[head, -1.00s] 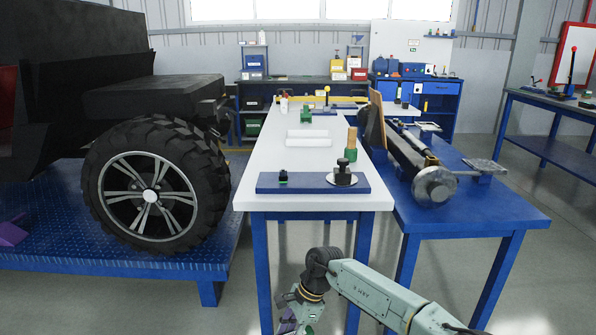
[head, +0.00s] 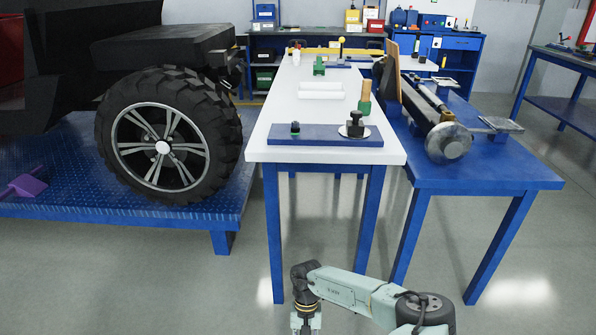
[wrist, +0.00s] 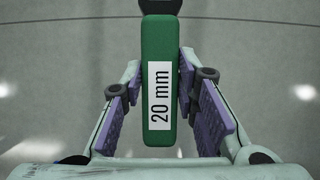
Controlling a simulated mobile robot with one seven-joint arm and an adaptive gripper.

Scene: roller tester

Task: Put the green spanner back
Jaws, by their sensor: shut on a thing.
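The green spanner (wrist: 158,75) shows in the wrist view as a green handle with a white "20 mm" label, and a dark part at the top edge. Its far end is out of frame. My gripper (wrist: 162,82) has its purple finger pads on either side of the handle and is shut on it. In the head view my gripper (head: 306,324) hangs at the bottom edge, in front of the white table, partly cut off. The spanner cannot be made out there.
The white table (head: 330,110) bears a blue board (head: 322,134) at its near end, with a small dark green-based item and a black knob on a silver disc. A blue bench (head: 490,170) stands right, a wheeled vehicle (head: 170,145) left. Grey floor is open in front.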

